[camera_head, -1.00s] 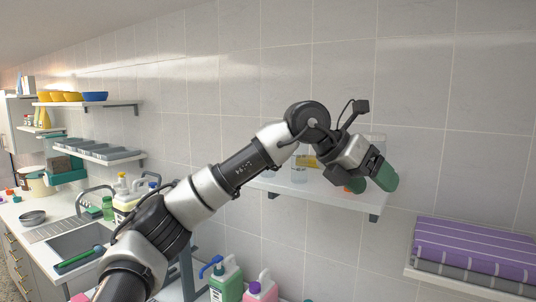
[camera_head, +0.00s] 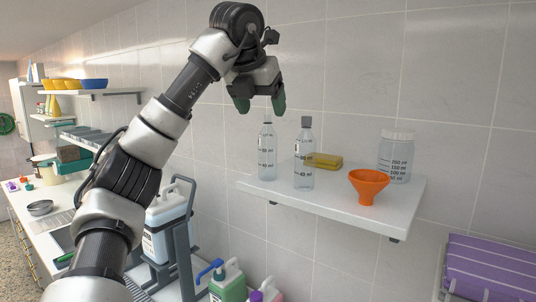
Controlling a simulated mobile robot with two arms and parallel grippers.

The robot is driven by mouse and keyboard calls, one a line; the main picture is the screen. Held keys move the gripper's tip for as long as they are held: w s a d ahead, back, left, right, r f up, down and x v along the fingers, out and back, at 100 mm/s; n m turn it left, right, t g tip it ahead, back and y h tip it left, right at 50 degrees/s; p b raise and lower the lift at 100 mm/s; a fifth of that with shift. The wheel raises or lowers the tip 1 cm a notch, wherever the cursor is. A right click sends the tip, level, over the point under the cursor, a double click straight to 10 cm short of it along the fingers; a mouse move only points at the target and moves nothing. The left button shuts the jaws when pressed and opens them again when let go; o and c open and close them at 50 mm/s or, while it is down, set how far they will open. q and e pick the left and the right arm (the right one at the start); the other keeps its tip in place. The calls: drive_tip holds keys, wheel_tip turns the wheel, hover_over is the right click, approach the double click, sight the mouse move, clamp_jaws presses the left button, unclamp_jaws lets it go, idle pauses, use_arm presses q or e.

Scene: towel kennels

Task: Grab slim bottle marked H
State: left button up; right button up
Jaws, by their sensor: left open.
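Two slim clear bottles stand upright on a white wall shelf (camera_head: 340,208): a left bottle (camera_head: 267,155) and a right bottle (camera_head: 304,160) with a grey cap. Both carry printed volume marks; I cannot make out an H on either. My left gripper (camera_head: 260,105) is open and empty, with green fingertips pointing down. In the picture it is just above the left bottle, whose thin top shows between the fingers. I cannot tell how far apart they are in depth. My right gripper is not in view.
On the same shelf are a yellow sponge (camera_head: 323,160) behind the right bottle, an orange funnel (camera_head: 368,187) and a wide clear jar (camera_head: 396,158). Purple towels (camera_head: 490,268) lie at lower right. Jugs (camera_head: 228,284) stand below the shelf. The wall above the shelf is bare.

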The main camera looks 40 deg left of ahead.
sight(268, 125)
use_arm(q)
drive_tip(key=shift+x, duration=0.95)
drive_tip(key=w+f+p, duration=0.1)
drive_tip(key=w+a+f+p, duration=0.1)
drive_tip(key=w+f+p, duration=0.1)
drive_tip(key=shift+w+a+f, duration=0.15)
drive_tip(key=shift+a+f, duration=0.1)
drive_tip(key=shift+f, duration=0.25)
drive_tip(key=shift+w+f, duration=0.1)
drive_tip(key=shift+f, duration=0.05)
drive_tip(key=shift+c, duration=1.2)
drive_tip(key=c, duration=0.7)
drive_tip(key=shift+c, duration=1.4)
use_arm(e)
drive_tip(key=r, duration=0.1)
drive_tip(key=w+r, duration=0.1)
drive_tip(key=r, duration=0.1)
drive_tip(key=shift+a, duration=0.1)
